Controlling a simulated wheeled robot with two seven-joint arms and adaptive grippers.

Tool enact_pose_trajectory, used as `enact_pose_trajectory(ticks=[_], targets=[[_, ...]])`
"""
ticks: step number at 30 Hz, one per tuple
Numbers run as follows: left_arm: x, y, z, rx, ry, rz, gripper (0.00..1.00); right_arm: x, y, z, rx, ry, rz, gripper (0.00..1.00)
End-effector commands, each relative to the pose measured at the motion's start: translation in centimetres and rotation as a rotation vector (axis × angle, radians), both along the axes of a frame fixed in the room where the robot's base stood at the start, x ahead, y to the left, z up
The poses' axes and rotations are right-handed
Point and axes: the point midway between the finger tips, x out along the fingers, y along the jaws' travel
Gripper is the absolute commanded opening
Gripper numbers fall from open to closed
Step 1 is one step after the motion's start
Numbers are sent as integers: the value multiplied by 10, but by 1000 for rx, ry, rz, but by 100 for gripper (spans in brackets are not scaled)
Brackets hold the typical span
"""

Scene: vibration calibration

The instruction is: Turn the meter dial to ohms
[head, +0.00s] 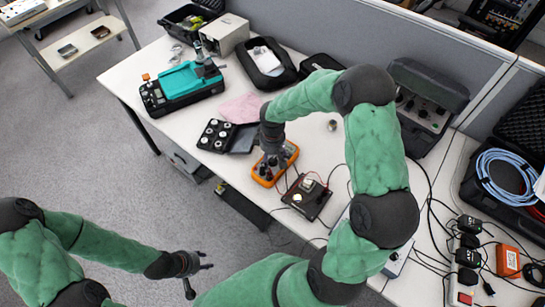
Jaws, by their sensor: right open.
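The orange meter (291,153) lies on the white table, near its front edge in the middle of the head view. My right gripper (271,163) points down over the meter and is open. It covers much of the meter's face, so the dial and its setting are hidden. I cannot tell whether the fingers touch the dial. My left gripper (200,281) is open and empty, out over the floor in front of the table, well away from the meter.
A small dark board with leads (307,197) lies right of the meter. A black tray with round white pieces (216,135), a pink cloth (241,107) and a teal-black device (181,88) lie left. A case with blue cable (505,172) and several adapters crowd the right.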

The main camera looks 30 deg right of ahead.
Motion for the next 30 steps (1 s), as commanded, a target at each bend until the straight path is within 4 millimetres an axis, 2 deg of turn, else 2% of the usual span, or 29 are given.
enact_pose_trajectory(ticks=[5,18,24,30], targets=[[0,0,0,0,0,0,40,2,-1,18,-2,-5,0,58],[0,0,0,0,0,0,40,1,0,98,-1,-4,1,58],[0,0,0,0,0,0,40,1,0,116,0,-1,1,58],[0,0,0,0,0,0,40,0,0,119,0,-1,1,58]])
